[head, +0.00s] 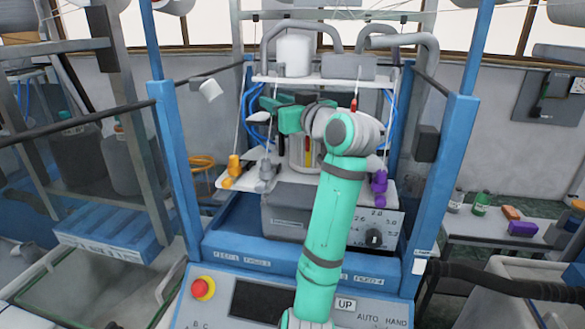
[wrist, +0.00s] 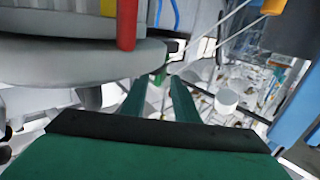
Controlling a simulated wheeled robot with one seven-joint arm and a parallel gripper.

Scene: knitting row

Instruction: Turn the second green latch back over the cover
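My gripper (head: 280,113) is at the left side of the knitting head, beside its grey cylinder (head: 297,152), pointing left in the head view. In the wrist view its two dark green fingers (wrist: 159,88) stand apart with a gap between them, and I see nothing held. A small dark and green piece (wrist: 172,46) shows just beyond the fingertips, beside the grey rounded cover (wrist: 95,65); it may be a latch, but I cannot tell which one or how it is turned. My arm and gripper hide much of the cover in the head view.
A red bar (wrist: 127,25) stands close by the fingers in the wrist view. Blue posts (head: 175,170) and (head: 450,170) flank the machine. An orange cone (head: 233,167) and a purple one (head: 379,181) stand at the shelf's sides. A control panel (head: 255,300) is in front.

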